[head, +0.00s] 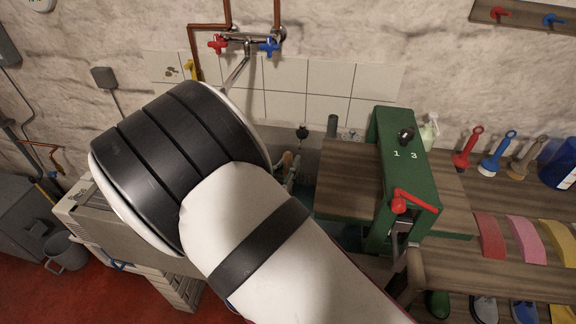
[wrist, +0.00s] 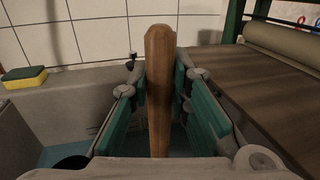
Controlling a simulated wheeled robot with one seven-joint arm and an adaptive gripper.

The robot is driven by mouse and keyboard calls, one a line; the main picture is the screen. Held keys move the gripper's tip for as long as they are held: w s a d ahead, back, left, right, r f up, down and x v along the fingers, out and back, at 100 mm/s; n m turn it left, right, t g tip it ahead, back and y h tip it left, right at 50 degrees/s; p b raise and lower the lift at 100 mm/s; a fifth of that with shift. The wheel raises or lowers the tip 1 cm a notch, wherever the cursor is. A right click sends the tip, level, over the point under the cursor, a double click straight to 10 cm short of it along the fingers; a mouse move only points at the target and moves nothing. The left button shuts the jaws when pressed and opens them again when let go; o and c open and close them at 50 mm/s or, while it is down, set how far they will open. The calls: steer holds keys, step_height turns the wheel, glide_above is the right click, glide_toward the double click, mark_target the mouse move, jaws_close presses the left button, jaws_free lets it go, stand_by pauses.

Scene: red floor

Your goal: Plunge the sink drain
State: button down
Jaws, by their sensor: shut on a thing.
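My gripper (wrist: 159,84) is shut on a brown wooden handle (wrist: 160,60), which stands upright between its teal finger pads in the wrist view. The handle's lower end is hidden by my gripper, so the plunger's cup does not show. Behind and below is the grey sink (wrist: 85,100) with a bluish bottom. A dark round patch (wrist: 70,163) lies at the lower left; I cannot tell if it is the drain. In the head view my arm covers much of the sink, and my gripper (head: 290,168) with the handle shows small beside it.
A yellow-green sponge (wrist: 24,77) lies on the sink's left ledge. The tap (head: 250,42) with red and blue knobs is on the wall above. A green wringer (head: 408,160) with a red crank stands right of the sink. Brushes (head: 468,148) and a soap bottle (head: 429,132) are further right.

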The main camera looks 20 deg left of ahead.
steer(key=shift+f, duration=0.25)
steer(key=shift+r, duration=0.1)
steer(key=shift+r, duration=0.7)
stand_by(0.7)
steer(key=shift+f, duration=0.65)
stand_by(1.4)
steer(key=shift+r, duration=0.65)
steer(key=shift+f+b, duration=0.45)
steer(key=shift+f, duration=0.35)
stand_by(1.7)
steer(key=shift+s+r, duration=0.1)
steer(key=shift+r, duration=0.05)
